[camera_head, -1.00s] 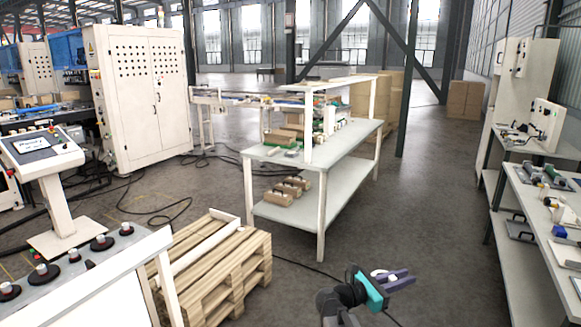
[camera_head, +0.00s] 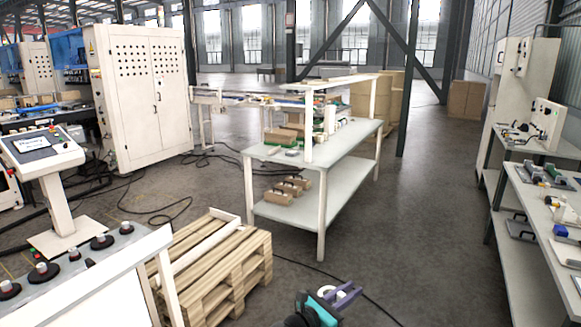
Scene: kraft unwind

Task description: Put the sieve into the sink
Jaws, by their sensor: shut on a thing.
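My gripper (camera_head: 345,295) is at the bottom centre of the head view, with dark purple-grey fingers and a teal body. It is shut on a small white, rounded thing (camera_head: 327,291), partly hidden by the fingers. I cannot tell from this view whether this is the sieve. No sink can be made out.
A wooden pallet (camera_head: 228,275) lies left of my gripper. A white two-level workbench (camera_head: 345,145) with boxes stands ahead. Shelves with tools (camera_head: 540,205) line the right side. A control console (camera_head: 58,185) and white cabinet (camera_head: 140,95) are left. Floor (camera_head: 420,220) between bench and shelves is clear.

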